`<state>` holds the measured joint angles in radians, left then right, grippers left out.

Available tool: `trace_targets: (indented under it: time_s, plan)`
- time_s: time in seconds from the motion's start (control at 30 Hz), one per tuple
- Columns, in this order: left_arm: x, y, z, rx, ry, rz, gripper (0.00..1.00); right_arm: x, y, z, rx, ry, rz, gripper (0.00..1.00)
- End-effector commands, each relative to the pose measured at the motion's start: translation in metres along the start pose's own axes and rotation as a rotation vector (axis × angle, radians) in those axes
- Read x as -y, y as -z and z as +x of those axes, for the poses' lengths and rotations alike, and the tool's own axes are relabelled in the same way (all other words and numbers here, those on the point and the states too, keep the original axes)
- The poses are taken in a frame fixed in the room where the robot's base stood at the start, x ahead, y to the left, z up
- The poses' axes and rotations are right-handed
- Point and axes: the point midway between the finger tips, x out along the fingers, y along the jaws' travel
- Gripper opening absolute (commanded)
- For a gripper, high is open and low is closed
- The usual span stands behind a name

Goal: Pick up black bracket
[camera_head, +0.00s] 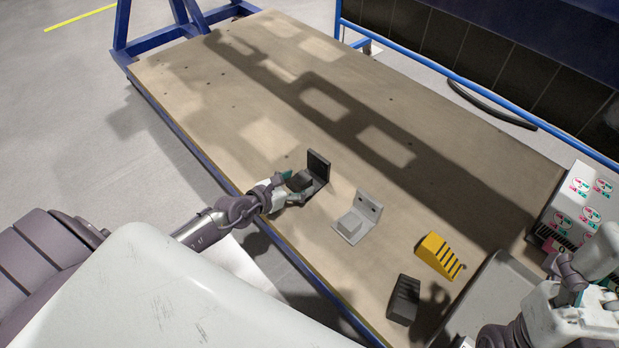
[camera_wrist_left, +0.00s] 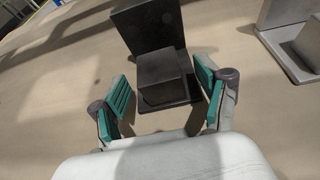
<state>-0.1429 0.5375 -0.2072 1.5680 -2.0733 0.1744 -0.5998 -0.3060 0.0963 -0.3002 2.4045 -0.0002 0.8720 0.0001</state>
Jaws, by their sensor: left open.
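The black bracket (camera_head: 318,168) stands on the wooden table, with an upright plate, a flat foot and a block on the foot. In the left wrist view the black bracket (camera_wrist_left: 150,38) is straight ahead. My left gripper (camera_head: 297,190) is open at the near side of the bracket. In the wrist view its teal-padded fingers (camera_wrist_left: 165,100) stand either side of the bracket's block, with gaps. I cannot tell whether any finger touches it. My right gripper (camera_head: 570,290) is at the lower right of the head view; its fingers do not show clearly.
A grey bracket (camera_head: 365,215) stands just right of the black one. A white box (camera_head: 583,205) is at the right edge. The table's far left is clear.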

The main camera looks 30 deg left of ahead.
Motion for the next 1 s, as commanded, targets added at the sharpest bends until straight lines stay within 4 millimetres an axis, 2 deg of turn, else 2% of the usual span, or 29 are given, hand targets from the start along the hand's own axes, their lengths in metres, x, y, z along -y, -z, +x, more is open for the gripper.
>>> trace_targets:
  time_s: [0.03,0.2,0.53,0.9,0.97,1.0]
  plan:
    - [0.000,0.002,0.011,0.006,-0.001,-0.003,0.75,0.000,-0.001,0.000,-0.026,0.007,-0.003,0.72]
    - [0.000,0.001,0.035,0.004,-0.001,-0.003,0.75,0.000,-0.004,0.006,-0.062,0.023,-0.008,0.72]
    - [0.000,-0.001,0.040,0.001,-0.001,-0.002,0.73,0.000,-0.004,0.011,-0.069,0.027,-0.009,0.72]
    - [0.000,-0.001,0.040,0.001,-0.001,-0.002,0.12,0.000,-0.004,0.011,-0.070,0.027,-0.009,0.72]
    - [0.000,-0.001,0.040,0.002,-0.001,-0.002,0.02,0.000,-0.004,0.011,-0.070,0.027,-0.009,0.72]
    - [0.000,-0.001,0.040,0.001,-0.001,-0.002,0.00,0.000,-0.004,0.011,-0.070,0.027,-0.009,0.72]
